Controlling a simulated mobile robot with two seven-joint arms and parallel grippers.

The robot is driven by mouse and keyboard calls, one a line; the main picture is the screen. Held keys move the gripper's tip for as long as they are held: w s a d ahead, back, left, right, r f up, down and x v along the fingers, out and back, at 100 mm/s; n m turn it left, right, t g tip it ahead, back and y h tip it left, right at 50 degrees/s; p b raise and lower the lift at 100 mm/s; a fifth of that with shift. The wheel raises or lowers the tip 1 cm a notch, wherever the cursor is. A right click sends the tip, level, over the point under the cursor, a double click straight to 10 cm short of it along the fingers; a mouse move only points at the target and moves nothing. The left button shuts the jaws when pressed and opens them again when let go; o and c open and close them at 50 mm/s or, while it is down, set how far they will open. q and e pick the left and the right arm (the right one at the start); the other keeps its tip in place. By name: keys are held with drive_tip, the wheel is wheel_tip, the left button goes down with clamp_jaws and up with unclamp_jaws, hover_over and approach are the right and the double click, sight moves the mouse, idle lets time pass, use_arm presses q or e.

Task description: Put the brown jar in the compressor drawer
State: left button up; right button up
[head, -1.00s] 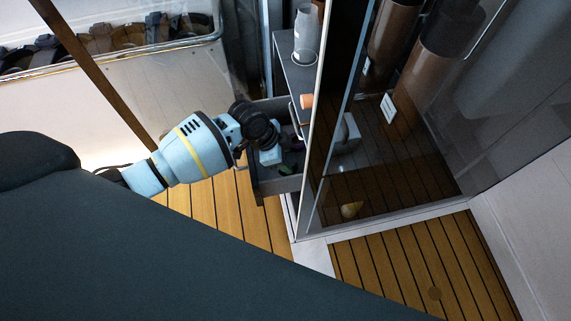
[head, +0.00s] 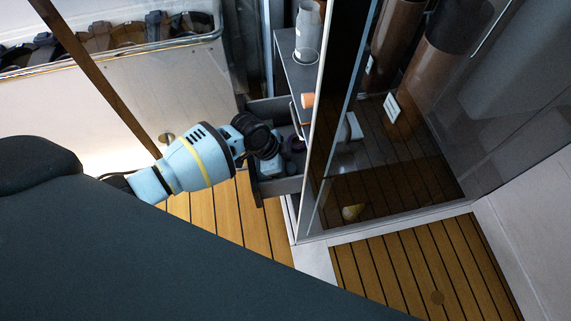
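The open drawer (head: 280,187) is dark grey and juts out to the left of the glass panel, below a grey counter top. My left gripper (head: 286,168) reaches down into the drawer from the left. Its fingertips are small and dark here, and I cannot tell whether they are open or hold anything. My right gripper is not in view.
An orange piece (head: 308,100) sits near the panel edge. Large brown cylinders (head: 397,35) stand behind the glass. A yellowish object (head: 352,212) shows low at the glass. The wooden floor (head: 215,215) is clear.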

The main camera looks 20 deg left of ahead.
use_arm(q)
drive_tip(key=shift+a+r, duration=0.2)
drive_tip(key=shift+r, duration=0.4)
drive_tip(key=p+v, duration=0.4)
drive_tip(key=v, duration=0.7)
drive_tip(key=shift+s, duration=0.15)
